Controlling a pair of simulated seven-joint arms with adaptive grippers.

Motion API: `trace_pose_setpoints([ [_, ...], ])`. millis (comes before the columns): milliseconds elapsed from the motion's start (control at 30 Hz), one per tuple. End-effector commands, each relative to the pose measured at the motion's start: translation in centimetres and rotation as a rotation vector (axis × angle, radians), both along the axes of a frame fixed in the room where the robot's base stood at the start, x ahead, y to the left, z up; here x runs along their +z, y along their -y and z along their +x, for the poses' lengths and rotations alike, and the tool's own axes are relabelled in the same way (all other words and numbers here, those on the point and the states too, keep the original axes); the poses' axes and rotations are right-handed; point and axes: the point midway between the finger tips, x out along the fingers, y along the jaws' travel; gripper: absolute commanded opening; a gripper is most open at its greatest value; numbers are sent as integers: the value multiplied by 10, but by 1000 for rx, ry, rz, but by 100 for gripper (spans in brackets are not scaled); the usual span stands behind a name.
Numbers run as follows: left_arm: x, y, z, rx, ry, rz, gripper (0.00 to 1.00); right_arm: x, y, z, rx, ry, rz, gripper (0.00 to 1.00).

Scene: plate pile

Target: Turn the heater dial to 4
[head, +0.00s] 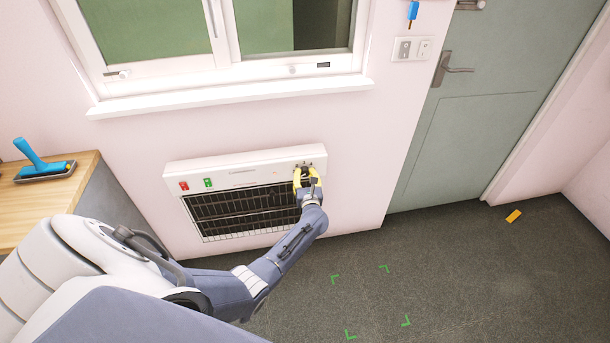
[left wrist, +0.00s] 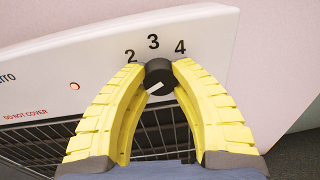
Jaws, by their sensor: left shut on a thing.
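The white wall heater (head: 245,158) hangs under the window, with a dark grille below its control panel. Its black dial (left wrist: 159,72) is at the panel's right end, with the numbers 2, 3 and 4 printed around its top. A short white mark on the dial slants from lower left to upper right; I cannot tell which number it indicates. My left gripper (head: 306,172) is at the panel's right end. In the left wrist view its yellow fingers (left wrist: 160,68) are shut on the dial from both sides. In the head view the fingers largely hide the dial. My right gripper is not in view.
A red switch (head: 184,186) and a green switch (head: 208,182) are on the panel's left. An orange lamp (left wrist: 74,86) glows left of the dial. A wooden counter (head: 70,195) stands at the left, a door (head: 470,110) at the right. Floor below is mostly clear.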

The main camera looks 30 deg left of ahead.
Motion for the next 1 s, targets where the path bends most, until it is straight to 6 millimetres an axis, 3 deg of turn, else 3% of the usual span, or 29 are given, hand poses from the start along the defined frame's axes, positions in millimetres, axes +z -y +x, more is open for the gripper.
trace_pose_setpoints([
  [1000, 5, 0, 4, 5, -653, 706, 0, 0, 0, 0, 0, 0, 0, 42],
])
